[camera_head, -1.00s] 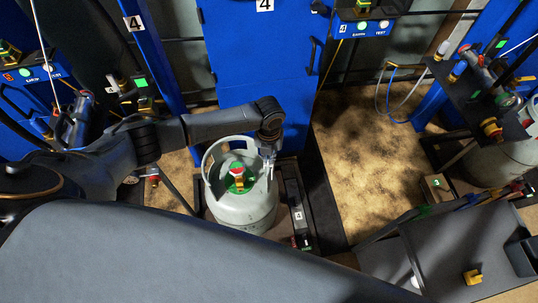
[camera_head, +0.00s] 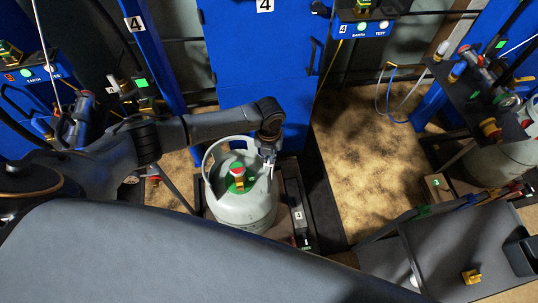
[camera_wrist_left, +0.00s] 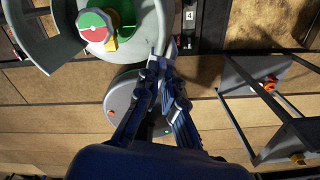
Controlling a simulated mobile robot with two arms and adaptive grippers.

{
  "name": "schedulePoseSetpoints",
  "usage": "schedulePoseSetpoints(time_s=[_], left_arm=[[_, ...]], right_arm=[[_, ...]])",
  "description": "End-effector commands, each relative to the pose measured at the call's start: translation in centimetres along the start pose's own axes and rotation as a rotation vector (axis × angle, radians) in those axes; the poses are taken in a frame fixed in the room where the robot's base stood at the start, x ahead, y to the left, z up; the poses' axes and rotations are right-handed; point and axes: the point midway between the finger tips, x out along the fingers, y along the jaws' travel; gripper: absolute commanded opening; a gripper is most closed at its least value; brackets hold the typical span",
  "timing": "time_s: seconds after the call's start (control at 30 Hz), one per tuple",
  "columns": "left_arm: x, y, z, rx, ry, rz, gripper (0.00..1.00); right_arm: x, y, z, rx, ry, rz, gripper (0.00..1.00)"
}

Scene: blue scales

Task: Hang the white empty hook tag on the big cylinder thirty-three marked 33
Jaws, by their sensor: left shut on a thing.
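A big grey-white cylinder (camera_head: 240,205) with a round collar and a red-and-green valve top stands upright on the scale at bay 4. I cannot read a 33 on it. Its collar (camera_wrist_left: 62,58) and valve (camera_wrist_left: 95,25) show at the top left of the left wrist view. My left gripper (camera_head: 268,160) points down at the right side of the collar. In the left wrist view the fingers (camera_wrist_left: 163,75) are closed together beside the collar's edge. A small pale piece at their tips looks like the white hook tag, mostly hidden. I cannot tell whether it touches the collar. My right gripper is not in view.
A blue cabinet (camera_head: 255,70) stands behind the cylinder. The scale's black unit marked 4 (camera_head: 298,215) is at its right. Another grey cylinder (camera_head: 500,165) stands at the right. A dark cart (camera_head: 450,245) with a yellow piece (camera_head: 471,277) is at the lower right. Brown floor (camera_head: 365,150) lies between.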

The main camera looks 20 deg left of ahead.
Motion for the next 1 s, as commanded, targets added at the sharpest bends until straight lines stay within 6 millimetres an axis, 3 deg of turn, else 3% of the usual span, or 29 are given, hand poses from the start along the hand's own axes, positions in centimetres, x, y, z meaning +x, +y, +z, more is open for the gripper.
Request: schedulePoseSetpoints(time_s=[0.47,1.0], left_arm=[[0.0,0.0,0.0,0.0,0.0,0.0,0.0],[1.6,0.0,0.0,0.0,0.0,0.0,0.0]], right_arm=[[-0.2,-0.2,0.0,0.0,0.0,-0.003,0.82],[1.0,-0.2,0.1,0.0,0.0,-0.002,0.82]])
